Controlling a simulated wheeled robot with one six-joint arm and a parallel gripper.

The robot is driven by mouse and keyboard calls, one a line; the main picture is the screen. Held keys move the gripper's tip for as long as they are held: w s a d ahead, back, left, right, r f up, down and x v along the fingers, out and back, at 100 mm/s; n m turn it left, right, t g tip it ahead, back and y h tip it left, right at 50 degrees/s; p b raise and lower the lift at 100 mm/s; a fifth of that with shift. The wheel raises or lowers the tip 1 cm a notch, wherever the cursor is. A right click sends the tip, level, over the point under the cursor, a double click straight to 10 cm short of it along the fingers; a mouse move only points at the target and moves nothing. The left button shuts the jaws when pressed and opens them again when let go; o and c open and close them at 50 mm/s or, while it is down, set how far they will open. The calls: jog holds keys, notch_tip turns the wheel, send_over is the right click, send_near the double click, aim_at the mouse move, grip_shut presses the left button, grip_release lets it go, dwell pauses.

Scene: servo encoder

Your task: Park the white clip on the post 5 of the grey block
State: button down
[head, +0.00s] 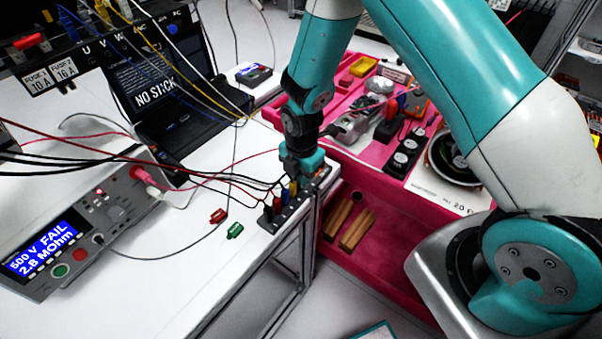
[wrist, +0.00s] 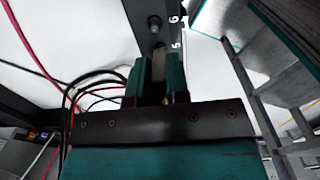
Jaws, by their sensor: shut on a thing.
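The grey block (head: 272,218) lies along the right edge of the white table. Dark, red, blue and yellow clips sit in a row on it. My gripper (head: 302,168) points down over its far end. In the wrist view the two teal fingers (wrist: 158,80) are shut on a pale piece, the white clip (wrist: 159,66). Its tip is beside the label 5 on the grey block (wrist: 146,8). The post beside label 6 (wrist: 154,23) is bare. Post 5 is hidden by the clip and fingers, so I cannot tell whether the clip touches it.
Red (head: 217,215) and green (head: 235,230) connectors lie loose on the table. Black and red leads run to the block from the left. An insulation tester (head: 75,235) stands at left, a laptop (head: 160,85) behind. A pink cart (head: 375,240) stands beyond the table edge.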

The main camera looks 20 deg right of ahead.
jog(key=shift+f, duration=0.2)
dwell(0.4)
jog(key=c, duration=1)
grip_release()
jog(key=shift+r, duration=0.1)
jog(key=shift+r+p, duration=2.5)
jog(key=shift+r, duration=1)
